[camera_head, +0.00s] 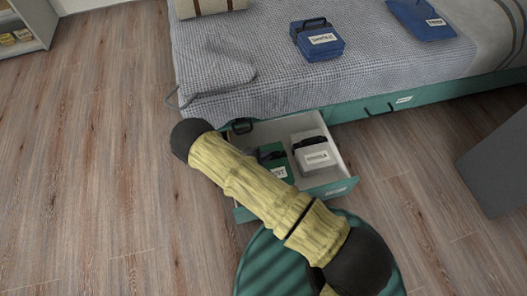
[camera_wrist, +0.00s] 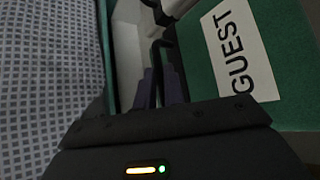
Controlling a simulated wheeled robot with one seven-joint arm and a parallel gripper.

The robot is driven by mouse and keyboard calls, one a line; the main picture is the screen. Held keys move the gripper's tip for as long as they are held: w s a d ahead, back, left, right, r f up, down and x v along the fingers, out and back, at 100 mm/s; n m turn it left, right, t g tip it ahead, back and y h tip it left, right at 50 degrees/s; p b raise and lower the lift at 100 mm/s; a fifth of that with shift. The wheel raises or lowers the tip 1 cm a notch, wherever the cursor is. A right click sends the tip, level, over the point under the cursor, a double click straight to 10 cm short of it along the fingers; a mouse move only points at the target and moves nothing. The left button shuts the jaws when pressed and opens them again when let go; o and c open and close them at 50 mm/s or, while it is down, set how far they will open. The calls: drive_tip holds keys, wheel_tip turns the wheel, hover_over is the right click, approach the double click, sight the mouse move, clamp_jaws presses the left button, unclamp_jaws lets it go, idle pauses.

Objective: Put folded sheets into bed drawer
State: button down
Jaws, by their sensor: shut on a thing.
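A green bundle labelled GUEST (camera_wrist: 285,60) has a dark handle, and my gripper (camera_wrist: 160,85) is shut on that handle in the wrist view. In the head view the green bundle (camera_head: 276,161) is at the left part of the open bed drawer (camera_head: 333,190), partly hidden by my arm; I cannot tell whether it rests on the drawer floor. A white bundle (camera_head: 314,158) with a dark handle and a label lies in the drawer to its right. A blue bundle (camera_head: 318,45) with a dark handle and white label sits on the bed.
The bed (camera_head: 260,90) has a checked cover and a green base. A flat blue labelled item (camera_head: 424,20) and a rolled beige item (camera_head: 209,5) lie on it. A grey block-like piece (camera_head: 495,155) stands at the right. The wooden floor at the left is clear.

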sight(264, 150)
drive_tip(key=w, duration=0.1)
drive_tip(key=w+b, duration=0.2)
drive_tip(key=shift+a+f, duration=0.25)
drive_tip(key=shift+a, duration=0.15)
drive_tip(key=shift+w+f+b, duration=0.1)
drive_tip(key=shift+f+b, duration=0.35)
drive_tip(key=shift+a, duration=0.1)
drive_tip(key=shift+r, duration=0.1)
drive_tip(key=c, duration=1.5)
unclamp_jaws()
